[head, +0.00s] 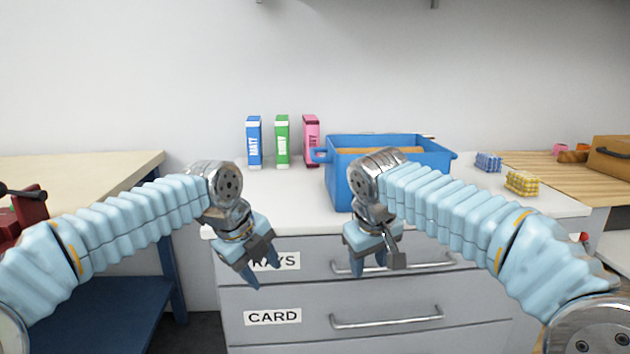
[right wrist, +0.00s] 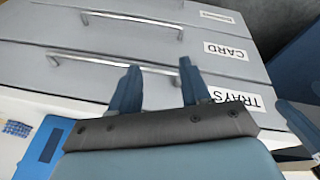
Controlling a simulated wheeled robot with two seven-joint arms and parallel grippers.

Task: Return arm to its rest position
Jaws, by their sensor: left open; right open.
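My left gripper (head: 262,274) hangs open and empty in front of the drawer cabinet, fingers pointing down, near the label of the top drawer. My right gripper (head: 370,270) hangs open and empty in front of the top drawer's handle in the head view. In the right wrist view its two fingers (right wrist: 158,90) stand apart with nothing between them, and the drawer fronts lie beyond. Both arms, in light blue sleeves, bend down at the wrist. I cannot tell whether the right fingers touch the handle.
A white-topped cabinet (head: 295,190) has shut drawers labelled TRAYS and CARD (head: 273,317). On top stand a blue bin (head: 436,170), blue, green and pink cartons (head: 282,142), and blue and yellow checked blocks (head: 522,183). A wooden-topped bench (head: 80,175) is at left.

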